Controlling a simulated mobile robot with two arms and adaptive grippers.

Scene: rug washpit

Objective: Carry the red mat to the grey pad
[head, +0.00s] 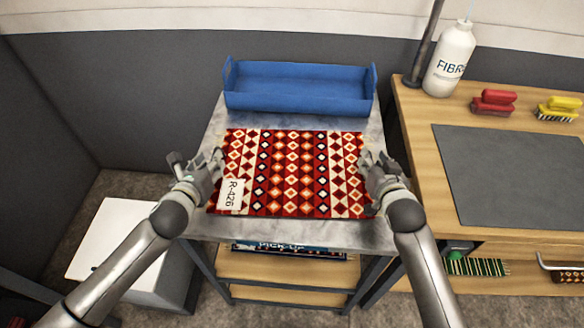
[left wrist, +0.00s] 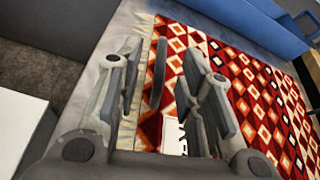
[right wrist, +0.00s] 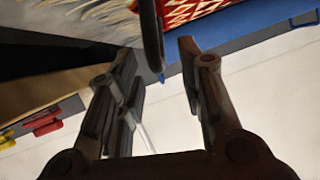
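The red mat (head: 292,172), patterned with diamonds and tagged R-426, lies flat on a grey metal table (head: 300,228). The grey pad (head: 515,172) lies bare on the wooden bench at right. My left gripper (head: 204,168) is at the mat's left edge, fingers apart; the left wrist view shows a dark upright bar (left wrist: 157,75) between them. My right gripper (head: 376,168) is at the mat's right edge, fingers apart; another dark bar (right wrist: 153,35) shows between them. I cannot tell whether either finger touches its bar.
A blue tray (head: 298,85) stands behind the mat. On the wooden bench (head: 415,110) are a white bottle (head: 450,62), a red brush (head: 493,102) and a yellow brush (head: 558,108) behind the pad. A white-topped box (head: 105,240) stands on the floor at left.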

